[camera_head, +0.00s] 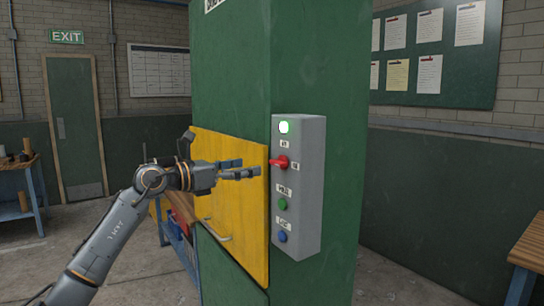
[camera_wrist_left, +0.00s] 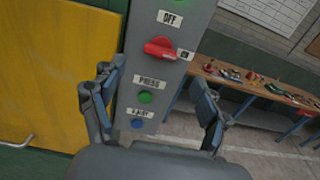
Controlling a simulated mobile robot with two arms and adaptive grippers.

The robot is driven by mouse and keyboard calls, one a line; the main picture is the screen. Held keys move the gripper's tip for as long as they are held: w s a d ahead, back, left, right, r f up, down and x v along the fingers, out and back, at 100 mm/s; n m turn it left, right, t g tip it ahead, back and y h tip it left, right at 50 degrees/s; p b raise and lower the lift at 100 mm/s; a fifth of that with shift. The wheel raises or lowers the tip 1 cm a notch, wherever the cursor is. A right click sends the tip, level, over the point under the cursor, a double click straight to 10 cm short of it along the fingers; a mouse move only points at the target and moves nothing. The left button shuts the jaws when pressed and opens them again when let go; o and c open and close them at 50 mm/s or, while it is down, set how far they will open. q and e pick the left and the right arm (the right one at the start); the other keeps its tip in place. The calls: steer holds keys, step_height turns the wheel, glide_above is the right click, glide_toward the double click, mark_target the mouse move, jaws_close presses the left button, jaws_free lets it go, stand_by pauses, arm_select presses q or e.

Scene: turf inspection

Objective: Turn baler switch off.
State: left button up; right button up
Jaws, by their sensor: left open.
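The baler switch is a red rotary knob (camera_head: 279,162) on a grey control box (camera_head: 311,190). It also shows in the left wrist view (camera_wrist_left: 160,48), its handle lying roughly sideways toward the ON label (camera_wrist_left: 185,55). The OFF label (camera_wrist_left: 170,19) is above it. A green lamp (camera_head: 285,127) at the box top is lit. My left gripper (camera_head: 250,167) is open and empty, just left of the box and level with the knob. In the left wrist view its fingers (camera_wrist_left: 157,78) are spread below the knob, apart from it. My right gripper is not in view.
Below the knob are a green button (camera_head: 282,203) and a blue button (camera_head: 282,237). The box is on the green baler body (camera_head: 340,90), beside a yellow door (camera_head: 235,200) with a handle. A workbench with small items (camera_wrist_left: 260,85) stands behind to the right.

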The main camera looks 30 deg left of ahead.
mark_target(274, 162)
arm_select(q)
steer(key=p+x, duration=0.2)
steer(key=x, duration=0.5)
steer(key=shift+w+d+r+p, duration=0.1)
steer(key=shift+w+d+p, duration=0.05)
steer(key=shift+w+p, duration=0.2)
steer(key=shift+w+d, duration=0.2)
steer(key=shift+w, duration=0.1)
steer(key=c, duration=1.2)
steer(key=shift+o, duration=0.2)
